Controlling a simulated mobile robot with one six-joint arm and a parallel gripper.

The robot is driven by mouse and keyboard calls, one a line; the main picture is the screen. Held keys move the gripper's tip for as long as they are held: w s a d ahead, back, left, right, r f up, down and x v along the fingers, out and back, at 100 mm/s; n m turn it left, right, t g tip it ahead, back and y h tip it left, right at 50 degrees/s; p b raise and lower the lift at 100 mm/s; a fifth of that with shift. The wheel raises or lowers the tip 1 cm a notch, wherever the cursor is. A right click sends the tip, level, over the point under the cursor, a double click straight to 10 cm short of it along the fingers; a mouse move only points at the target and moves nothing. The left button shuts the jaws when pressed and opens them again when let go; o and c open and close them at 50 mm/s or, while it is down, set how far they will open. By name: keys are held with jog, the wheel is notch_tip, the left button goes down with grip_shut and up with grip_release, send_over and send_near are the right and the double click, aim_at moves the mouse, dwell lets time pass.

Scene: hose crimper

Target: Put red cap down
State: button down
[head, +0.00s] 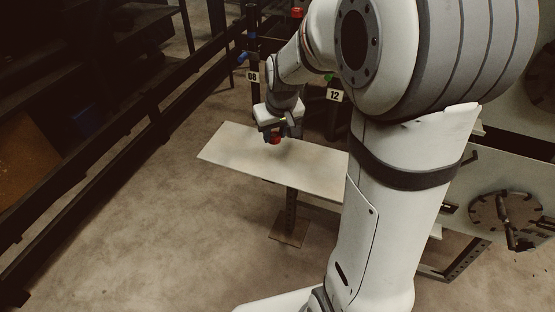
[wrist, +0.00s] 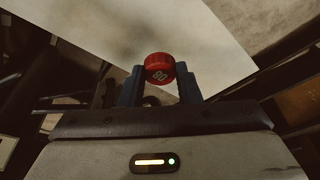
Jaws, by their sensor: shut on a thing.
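The red cap (wrist: 159,67) is round with a ribbed edge and white marking that looks like "08" upside down. It sits between the two blue fingers of my gripper (wrist: 160,84) in the wrist view, and the fingers are shut on it. In the head view my gripper (head: 274,137) points down over the white table (head: 234,153), with the red cap (head: 275,141) at its tips. I cannot tell whether the cap touches the table top. The table top (wrist: 215,45) also shows beyond the cap in the wrist view.
Posts with tags "08" (head: 252,77) and "12" (head: 334,95) stand behind the table. A dark rail (head: 110,140) runs along the left. A panel with a round fitting (head: 506,213) is at right. The visible table top is bare.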

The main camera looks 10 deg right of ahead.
aim_at(274, 160)
notch_tip(274, 160, down, 8)
jog(key=shift+r+b, duration=0.1)
jog(key=shift+b, duration=0.4)
jog(key=shift+f, duration=0.2)
jog(key=c, duration=1.1)
grip_release()
jog(key=shift+o, duration=0.2)
jog(key=shift+r, duration=0.1)
jog(key=a+p+v, duration=0.1)
jog(key=p+v, duration=0.1)
jog(key=v, duration=1)
jog(key=s+r+m+g, duration=0.1)
jog(key=s, duration=1.6)
jog(key=shift+d+m+h, duration=0.3)
jog(key=shift+d+m, duration=0.1)
jog(key=shift+d, duration=0.05)
